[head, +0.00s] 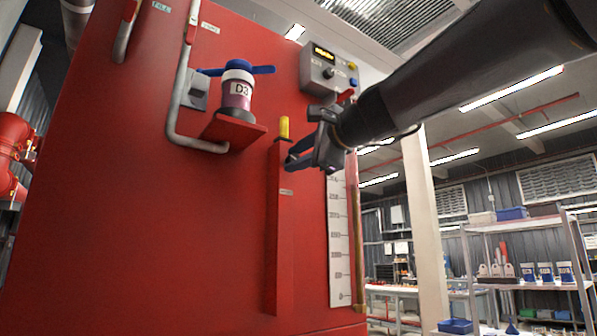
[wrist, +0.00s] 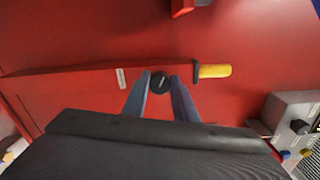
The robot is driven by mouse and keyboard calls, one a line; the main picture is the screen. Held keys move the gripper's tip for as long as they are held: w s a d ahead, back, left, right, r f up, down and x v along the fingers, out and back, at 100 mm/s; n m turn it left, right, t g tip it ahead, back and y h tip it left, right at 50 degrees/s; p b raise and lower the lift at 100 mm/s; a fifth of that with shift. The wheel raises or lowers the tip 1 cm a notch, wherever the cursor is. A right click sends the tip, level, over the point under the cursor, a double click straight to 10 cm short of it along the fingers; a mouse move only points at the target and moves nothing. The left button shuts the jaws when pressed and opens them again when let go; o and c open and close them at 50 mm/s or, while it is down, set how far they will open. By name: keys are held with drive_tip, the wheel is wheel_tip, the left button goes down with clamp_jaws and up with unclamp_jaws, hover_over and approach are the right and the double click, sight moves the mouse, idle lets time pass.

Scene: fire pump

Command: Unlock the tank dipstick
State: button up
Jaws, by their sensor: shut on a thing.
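The tank dipstick shows as a yellow handle (head: 284,127) on top of a narrow upright red housing (head: 285,235) on the front of the red tank. In the wrist view the handle (wrist: 215,71) lies to the right, past a dark collar. A round black knob (wrist: 159,82) sits on the housing a little below the handle. My gripper (head: 293,158) reaches in from the right, just below the handle. In the wrist view its two blue-grey fingers (wrist: 159,92) are shut on the knob, one on each side. The knob is hidden in the head view.
A bracket (head: 235,130) with a purple D3 canister (head: 237,92) and a grey pipe (head: 180,85) stick out to the left. A control box (head: 328,70) is above, behind the gripper. A white level scale (head: 340,245) runs right of the housing. Shelves (head: 520,230) stand far right.

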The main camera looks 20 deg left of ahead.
drive_tip(key=shift+f+n+b, duration=0.2)
drive_tip(key=shift+n+b, duration=2.9)
drive_tip(key=shift+n, duration=0.5)
drive_tip(key=o, duration=1)
drive_tip(key=shift+o, duration=0.2)
drive_tip(key=b+v, duration=0.1)
drive_tip(key=v, duration=0.6)
drive_tip(key=shift+s+d+b, duration=0.25)
drive_tip(key=shift+d+b, duration=0.05)
drive_tip(key=shift+b, duration=0.1)
